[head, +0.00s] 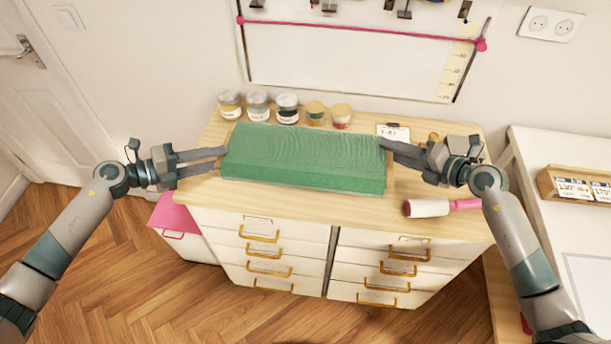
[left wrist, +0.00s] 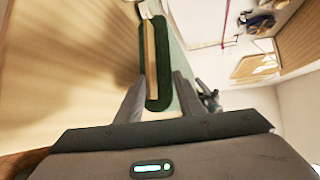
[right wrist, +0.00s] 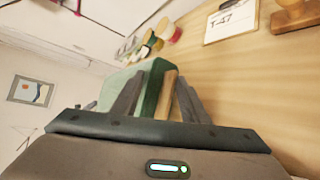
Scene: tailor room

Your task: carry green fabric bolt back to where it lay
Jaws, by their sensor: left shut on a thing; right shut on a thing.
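The green fabric bolt (head: 300,157) is a flat, long block of folded cloth at the top of the wooden dresser (head: 420,215), lying lengthwise from left to right. I cannot tell whether it touches the top. My left gripper (head: 222,158) is shut on its left end, and my right gripper (head: 385,150) is shut on its right end. The left wrist view shows the bolt's end (left wrist: 153,60) with a pale board core between the fingers (left wrist: 155,95). The right wrist view shows the other end (right wrist: 155,88) between the fingers (right wrist: 165,90).
Several jars (head: 287,108) stand behind the bolt against the wall. A card (head: 393,132) lies at the back right. A pink-handled lint roller (head: 430,207) lies at the front right. The front left top is clear.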

